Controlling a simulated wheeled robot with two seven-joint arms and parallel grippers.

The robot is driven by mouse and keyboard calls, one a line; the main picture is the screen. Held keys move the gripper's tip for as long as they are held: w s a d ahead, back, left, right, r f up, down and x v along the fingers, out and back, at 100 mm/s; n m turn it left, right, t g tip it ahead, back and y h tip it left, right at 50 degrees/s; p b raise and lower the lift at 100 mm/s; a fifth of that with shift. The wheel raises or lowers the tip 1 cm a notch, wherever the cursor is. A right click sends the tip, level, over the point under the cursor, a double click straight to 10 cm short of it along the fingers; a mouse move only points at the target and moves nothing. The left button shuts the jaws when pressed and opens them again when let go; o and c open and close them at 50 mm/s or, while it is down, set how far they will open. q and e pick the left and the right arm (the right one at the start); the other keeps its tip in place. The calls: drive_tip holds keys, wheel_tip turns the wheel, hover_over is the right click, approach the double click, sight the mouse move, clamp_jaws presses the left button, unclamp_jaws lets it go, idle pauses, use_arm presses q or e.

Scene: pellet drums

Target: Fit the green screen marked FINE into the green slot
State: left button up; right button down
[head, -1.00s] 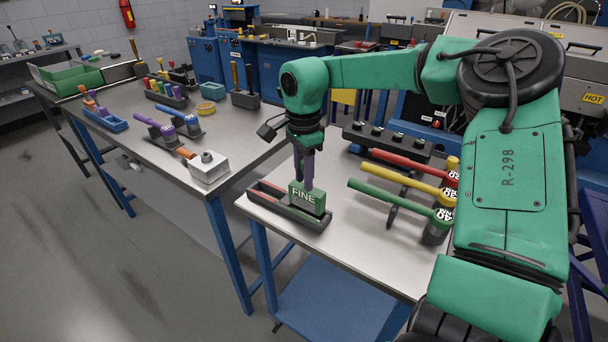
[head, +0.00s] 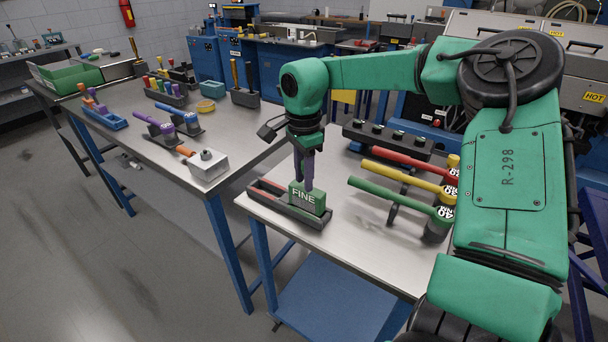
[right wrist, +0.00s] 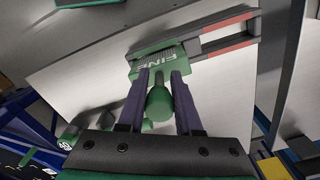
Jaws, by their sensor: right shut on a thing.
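The green screen marked FINE (head: 306,200) stands upright at the right end of a long dark holder (head: 262,199) with reddish strips in its left part. My right gripper (head: 306,183) is above the screen, fingers pointing down, shut on its green handle. In the right wrist view, both fingers (right wrist: 160,88) flank the round handle (right wrist: 159,104), and the FINE face (right wrist: 160,63) overlaps the holder's end (right wrist: 188,40). The green slot is hidden by the screen, so I cannot tell how deep the screen sits. My left gripper is out of view.
Right of the holder lie long-handled tools in red (head: 405,163), yellow (head: 400,178) and green (head: 390,195). A dark block with several knobs (head: 388,139) stands behind them. A grey metal box (head: 208,165) stands on the neighbouring table, across a gap.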

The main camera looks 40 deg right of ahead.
drive_tip(key=shift+f+b, duration=1)
drive_tip(key=shift+f, duration=0.45)
drive_tip(key=c, duration=0.5)
unclamp_jaws()
drive_tip(key=shift+r, duration=0.1)
wheel_tip(320, 180, up, 15)
drive_tip(key=shift+a+f, duration=0.1)
drive_tip(key=shift+f, duration=0.1)
